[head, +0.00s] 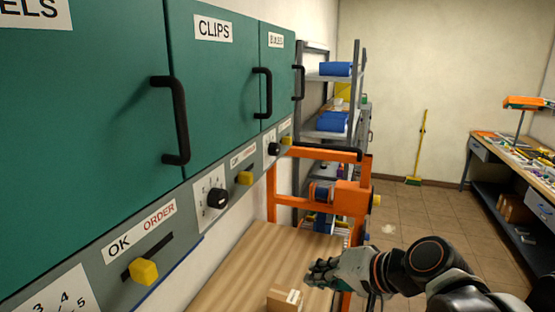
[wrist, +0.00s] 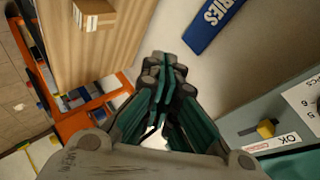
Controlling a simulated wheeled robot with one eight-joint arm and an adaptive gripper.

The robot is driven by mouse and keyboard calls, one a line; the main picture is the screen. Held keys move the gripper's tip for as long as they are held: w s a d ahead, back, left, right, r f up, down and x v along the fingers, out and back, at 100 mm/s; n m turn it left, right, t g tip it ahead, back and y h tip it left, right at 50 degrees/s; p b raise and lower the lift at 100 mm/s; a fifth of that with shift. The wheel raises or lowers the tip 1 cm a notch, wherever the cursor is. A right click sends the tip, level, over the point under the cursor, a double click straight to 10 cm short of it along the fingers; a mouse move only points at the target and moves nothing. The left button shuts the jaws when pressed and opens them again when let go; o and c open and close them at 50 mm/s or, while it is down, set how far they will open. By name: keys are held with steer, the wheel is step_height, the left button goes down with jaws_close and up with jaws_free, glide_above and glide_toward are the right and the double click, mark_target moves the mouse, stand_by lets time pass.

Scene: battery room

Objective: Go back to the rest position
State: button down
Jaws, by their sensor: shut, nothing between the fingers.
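My gripper (head: 322,272) is at the lower middle of the head view, over the wooden top (head: 262,245) beneath the green cabinets. In the wrist view my gripper (wrist: 165,68) has its fingers together, with nothing seen between them. A small cardboard box (head: 284,299) is on the wooden top, left of and below the gripper in the head view. The box also shows at the top left of the wrist view (wrist: 92,14). The fingers look apart from the box and the cabinets.
Green cabinets (head: 90,100) with black handles line the left. Yellow slider knobs (head: 143,271) stick out below them. An orange frame (head: 350,198) and a grey shelf (head: 330,76) stand beyond the top. A cluttered workbench (head: 515,155) is at the right. Tiled floor (head: 405,215) lies open between.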

steer(key=s+d+f+n+h+b, duration=0.3)
steer(key=s+d+f+h+b, duration=0.4)
steer(key=s+d+f+b, duration=0.2)
step_height(320, 180, down, 4)
steer(key=shift+s+d+f+n+g, duration=0.15)
steer(key=shift+s+d+n+g, duration=0.15)
steer(key=shift+s+d, duration=0.85)
steer(key=shift+w, duration=0.1)
